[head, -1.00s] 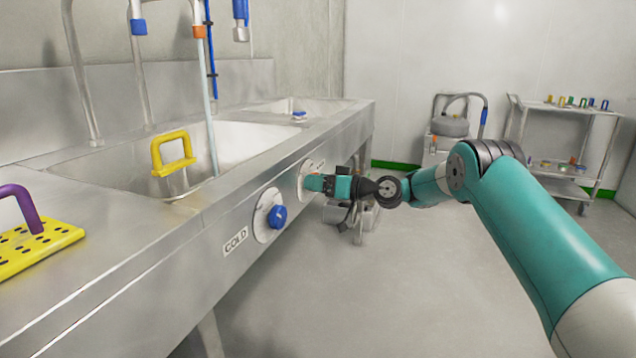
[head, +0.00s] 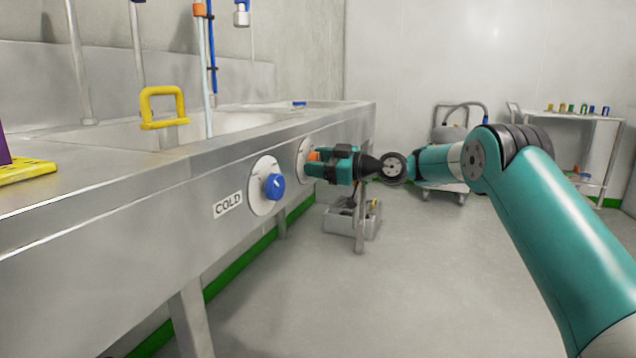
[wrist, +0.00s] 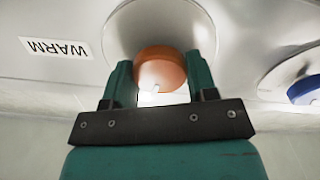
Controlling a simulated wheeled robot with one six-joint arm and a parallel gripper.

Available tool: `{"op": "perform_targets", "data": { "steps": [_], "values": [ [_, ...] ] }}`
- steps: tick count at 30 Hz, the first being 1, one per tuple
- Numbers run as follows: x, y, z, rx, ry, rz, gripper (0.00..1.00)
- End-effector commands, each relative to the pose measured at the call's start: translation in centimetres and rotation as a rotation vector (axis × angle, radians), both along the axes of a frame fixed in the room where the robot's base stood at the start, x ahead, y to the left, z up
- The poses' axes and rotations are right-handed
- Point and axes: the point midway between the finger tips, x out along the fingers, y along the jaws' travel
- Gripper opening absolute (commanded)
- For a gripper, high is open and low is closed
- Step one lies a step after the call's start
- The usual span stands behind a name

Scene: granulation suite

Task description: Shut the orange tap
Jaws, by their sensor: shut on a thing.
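The orange tap (wrist: 160,68) is a round knob on a pale disc (wrist: 125,30) on the sink's steel front, beside a WARM label (wrist: 55,47). A pale mark shows on its lower edge in the wrist view. My gripper (wrist: 160,78) is shut on the knob, one teal finger on each side. In the head view my gripper (head: 312,165) reaches the panel from the right, and only a bit of the orange tap (head: 314,155) shows. A pale column like running water (head: 208,85) drops from the orange-banded spout (head: 200,9) into the sink.
A blue tap (head: 273,187) with a COLD label (head: 228,205) sits nearer on the same panel. A yellow handle (head: 163,106) stands at the sink. A grey crate (head: 350,222) lies on the floor beyond my gripper. A shelf cart (head: 585,155) stands back right. The middle floor is clear.

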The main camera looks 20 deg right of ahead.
Motion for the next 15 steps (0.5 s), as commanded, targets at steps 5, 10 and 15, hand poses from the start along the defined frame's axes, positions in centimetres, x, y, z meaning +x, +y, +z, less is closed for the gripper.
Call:
{"op": "perform_targets", "data": {
  "steps": [5,10,15],
  "values": [
    [-0.09,-0.11,-0.9,-0.1,-0.137,0.0,0.29],
    [-0.11,-0.08,-0.85,-0.195,-0.269,0.001,0.29],
    [-0.13,-0.07,-0.82,-0.289,-0.397,0.001,0.29]
  ]
}}
